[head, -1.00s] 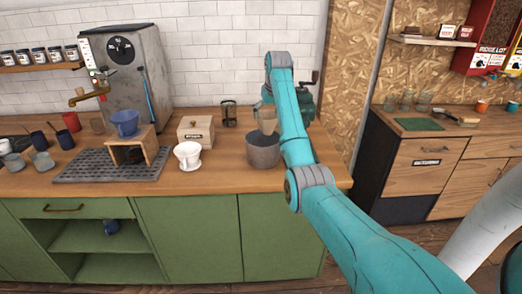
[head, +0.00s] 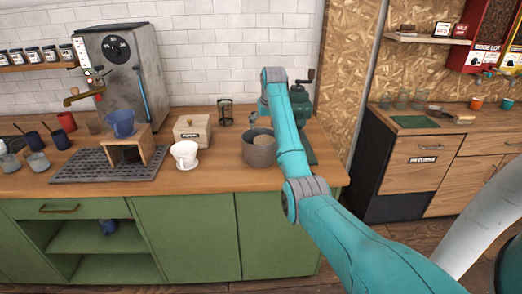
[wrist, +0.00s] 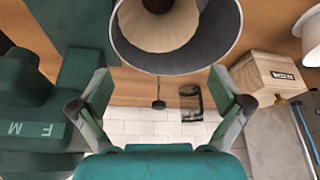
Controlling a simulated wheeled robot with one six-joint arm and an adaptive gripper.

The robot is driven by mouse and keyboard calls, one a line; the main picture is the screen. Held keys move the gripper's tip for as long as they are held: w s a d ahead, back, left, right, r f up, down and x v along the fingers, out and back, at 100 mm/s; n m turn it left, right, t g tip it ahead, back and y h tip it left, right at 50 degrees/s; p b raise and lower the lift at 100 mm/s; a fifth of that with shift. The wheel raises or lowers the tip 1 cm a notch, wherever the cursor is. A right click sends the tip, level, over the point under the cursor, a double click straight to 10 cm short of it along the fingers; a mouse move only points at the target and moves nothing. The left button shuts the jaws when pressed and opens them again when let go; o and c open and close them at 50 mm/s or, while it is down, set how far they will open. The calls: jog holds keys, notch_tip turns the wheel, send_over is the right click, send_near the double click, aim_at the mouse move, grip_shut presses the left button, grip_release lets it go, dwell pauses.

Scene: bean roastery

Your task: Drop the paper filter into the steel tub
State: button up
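The steel tub (head: 259,157) stands on the wooden counter just left of my arm in the head view. The pale tan paper filter (head: 264,142) lies inside it, partly hidden by the tub wall. In the wrist view the tub's dark inner wall (wrist: 222,40) is at the top, cut off by the edge, with the filter (wrist: 160,30) inside. My gripper (wrist: 161,88) is open, its two fingers spread wide with nothing between them. The filter and tub are beyond the fingertips.
A dark green grinder (head: 302,100) stands close behind my arm, right of the tub. A white dripper (head: 185,155), a wooden box (head: 193,130) and a small glass press (head: 225,112) stand to the left. Bare counter lies in front of the tub.

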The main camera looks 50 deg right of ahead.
jog(key=v, duration=1.2)
dwell(0.5)
